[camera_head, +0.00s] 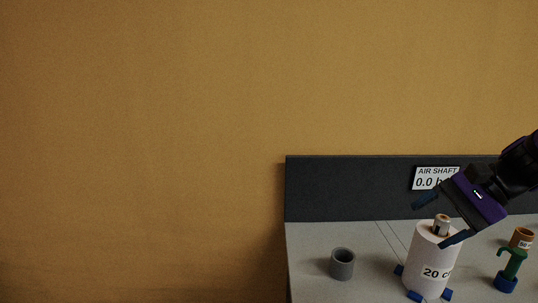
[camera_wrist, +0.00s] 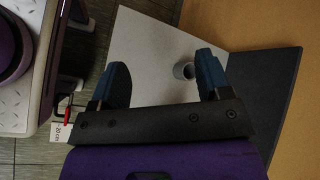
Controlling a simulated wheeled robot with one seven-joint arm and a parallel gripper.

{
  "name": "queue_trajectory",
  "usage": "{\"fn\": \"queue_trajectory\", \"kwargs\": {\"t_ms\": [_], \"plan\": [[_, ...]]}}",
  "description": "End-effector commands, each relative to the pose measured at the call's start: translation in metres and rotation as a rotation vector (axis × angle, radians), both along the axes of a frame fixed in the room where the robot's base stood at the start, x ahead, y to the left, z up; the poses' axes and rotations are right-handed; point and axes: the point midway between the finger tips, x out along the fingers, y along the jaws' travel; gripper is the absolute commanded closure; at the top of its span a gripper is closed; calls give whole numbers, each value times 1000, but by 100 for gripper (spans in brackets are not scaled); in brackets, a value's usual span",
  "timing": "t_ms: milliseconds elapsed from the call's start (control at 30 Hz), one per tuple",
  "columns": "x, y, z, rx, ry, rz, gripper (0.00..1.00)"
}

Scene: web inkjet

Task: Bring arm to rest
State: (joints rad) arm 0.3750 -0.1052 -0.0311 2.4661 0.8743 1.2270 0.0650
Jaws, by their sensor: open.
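My gripper (camera_head: 440,222) is at the right in the head view, in front of the dark back panel and close above a white roll. Its two blue fingers stand apart, with nothing between them. In the wrist view my gripper (camera_wrist: 163,86) is also open, and the grey table top shows beyond the fingers. The white roll (camera_head: 428,262) stands upright between blue blocks, with a brown-and-white core end at its top. I cannot tell whether a finger touches it.
A grey cup (camera_head: 342,264) stands left of the roll; it also shows in the wrist view (camera_wrist: 183,71). A green-and-blue pump-like object (camera_head: 509,270) and a brown cylinder (camera_head: 521,238) stand at the right. The dark panel (camera_head: 340,188) with a sign (camera_head: 436,178) rises behind the table (camera_head: 310,245).

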Motion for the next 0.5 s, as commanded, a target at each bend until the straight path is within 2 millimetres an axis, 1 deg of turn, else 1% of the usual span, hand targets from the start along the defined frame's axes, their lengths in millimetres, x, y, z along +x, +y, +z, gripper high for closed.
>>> {"fn": "queue_trajectory", "kwargs": {"t_ms": [33, 200, 333, 500], "plan": [[-10, 6, 6, -66, -38, 59, 29], [-41, 13, 19, -296, -164, 247, 29], [-62, 13, 30, -474, -276, 378, 29], [-84, 8, 47, -704, -439, 533, 29]]}}
